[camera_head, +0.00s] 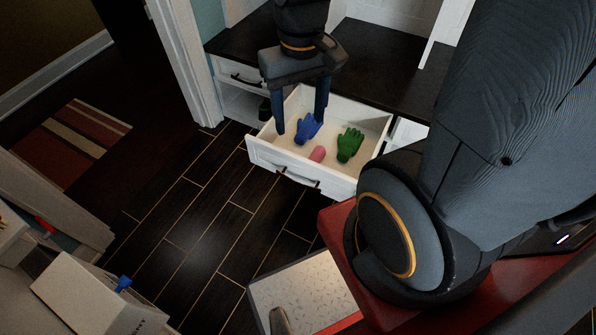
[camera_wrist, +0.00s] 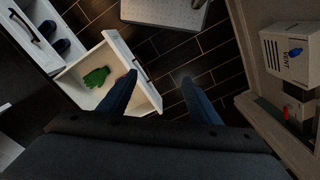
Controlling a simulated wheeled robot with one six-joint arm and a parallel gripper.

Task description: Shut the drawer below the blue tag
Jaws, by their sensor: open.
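A white drawer (camera_head: 262,152) stands pulled out from under the dark counter, and it also shows in the wrist view (camera_wrist: 66,83). Inside lie a blue glove (camera_head: 307,129), a green glove (camera_head: 350,145) and a pink item (camera_head: 317,154). A dark handle (camera_head: 301,178) is on its front. My gripper (camera_head: 301,108) is open and empty, its fingers pointing down over the drawer. Its fingers also show in the wrist view (camera_wrist: 160,92). I cannot tell whether the fingers touch the drawer. No blue tag is clearly visible above this drawer.
Another drawer front (camera_head: 240,75) with a dark handle is at the left, above an open shelf holding dark shoes (camera_wrist: 54,38). A white box (camera_head: 92,296) with a small blue piece (camera_head: 123,284) stands at lower left. Dark tiled floor before the drawer is clear.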

